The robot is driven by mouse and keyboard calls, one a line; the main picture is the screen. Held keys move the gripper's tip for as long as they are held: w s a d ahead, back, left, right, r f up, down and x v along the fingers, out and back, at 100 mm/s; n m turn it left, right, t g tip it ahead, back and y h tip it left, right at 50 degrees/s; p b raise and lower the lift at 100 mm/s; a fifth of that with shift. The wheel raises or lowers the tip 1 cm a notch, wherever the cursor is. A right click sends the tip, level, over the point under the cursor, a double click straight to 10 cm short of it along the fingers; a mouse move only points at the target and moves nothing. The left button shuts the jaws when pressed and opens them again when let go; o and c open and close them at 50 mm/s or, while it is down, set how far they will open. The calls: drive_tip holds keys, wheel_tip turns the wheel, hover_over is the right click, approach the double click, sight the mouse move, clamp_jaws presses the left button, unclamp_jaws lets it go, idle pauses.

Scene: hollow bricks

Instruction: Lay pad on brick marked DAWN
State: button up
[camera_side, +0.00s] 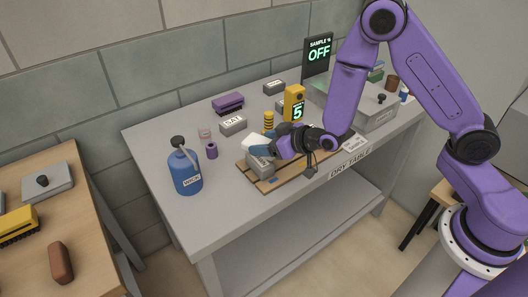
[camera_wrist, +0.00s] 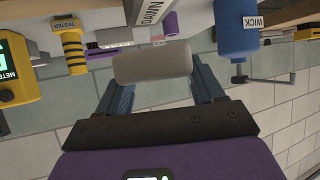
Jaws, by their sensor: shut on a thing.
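The pad (camera_wrist: 152,62) is a pale, rounded block in the wrist view, held between the two blue fingers of my gripper (camera_wrist: 160,85). In the side view the white pad (camera_side: 254,141) shows at my gripper (camera_side: 266,150), close over a grey brick (camera_side: 260,166) at the left end of the wooden rack. A brick with a label that seems to read DAWN (camera_wrist: 152,12) shows beyond the pad in the wrist view, partly cut off by the picture's edge. Whether pad and brick touch is unclear.
A blue WICK bottle (camera_side: 186,172) stands left of the rack (camera_side: 290,175). A yellow meter (camera_side: 294,103) reading 5 and a yellow-black tester (camera_side: 268,121) stand behind it. A brick marked SAT (camera_side: 233,125) and a purple brush (camera_side: 228,103) lie further back. The table's front left is clear.

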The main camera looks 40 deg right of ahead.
drive_tip(key=shift+w+f, duration=0.3)
drive_tip(key=shift+f, duration=0.1)
drive_tip(key=shift+a+f, duration=0.1)
drive_tip(key=shift+f, duration=1.45)
drive_tip(key=o, duration=1)
drive_tip(key=shift+f, duration=0.1)
drive_tip(key=shift+s+r, duration=0.1)
drive_tip(key=shift+r, duration=0.1)
drive_tip(key=shift+v, duration=5.85)
